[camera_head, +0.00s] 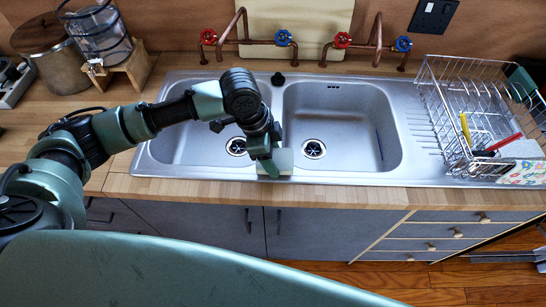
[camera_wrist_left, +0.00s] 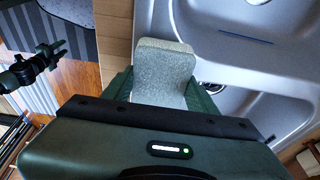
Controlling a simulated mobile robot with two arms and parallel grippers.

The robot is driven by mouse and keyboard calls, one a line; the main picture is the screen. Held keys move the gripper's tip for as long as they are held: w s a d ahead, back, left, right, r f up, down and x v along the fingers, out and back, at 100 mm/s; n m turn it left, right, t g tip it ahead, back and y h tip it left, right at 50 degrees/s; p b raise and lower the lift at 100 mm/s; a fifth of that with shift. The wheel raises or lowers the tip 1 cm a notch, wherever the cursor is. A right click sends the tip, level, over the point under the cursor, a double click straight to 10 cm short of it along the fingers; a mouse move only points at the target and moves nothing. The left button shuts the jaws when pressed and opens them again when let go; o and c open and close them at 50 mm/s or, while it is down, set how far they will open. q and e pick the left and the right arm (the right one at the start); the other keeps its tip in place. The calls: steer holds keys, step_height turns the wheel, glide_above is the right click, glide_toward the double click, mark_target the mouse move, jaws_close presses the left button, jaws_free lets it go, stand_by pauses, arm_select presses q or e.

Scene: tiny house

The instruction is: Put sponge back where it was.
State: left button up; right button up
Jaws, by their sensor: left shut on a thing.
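The sponge (camera_head: 284,160) is a pale grey-green block. My left gripper (camera_head: 268,165) is shut on it at the front rim of the sink (camera_head: 210,175), near the divider between the two basins. In the left wrist view the sponge (camera_wrist_left: 164,72) stands out between the two green fingers, its lower part hidden by the gripper body. Whether the sponge touches the rim I cannot tell. My right gripper (camera_wrist_left: 52,52) shows small at the left of the left wrist view, away from the sink, with its fingers apart and nothing between them.
A wire dish rack (camera_head: 455,105) with several items stands right of the sink. Copper taps (camera_head: 245,40) with red and blue handles are behind it. A metal pot (camera_head: 50,60) and a glass dispenser (camera_head: 97,35) stand at the back left. The wooden counter's front strip (camera_head: 350,192) is clear.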

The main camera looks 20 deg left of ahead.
arm_select(q)
steer(key=shift+f, duration=0.7)
steer(key=shift+f, duration=0.15)
steer(key=o, duration=1.2)
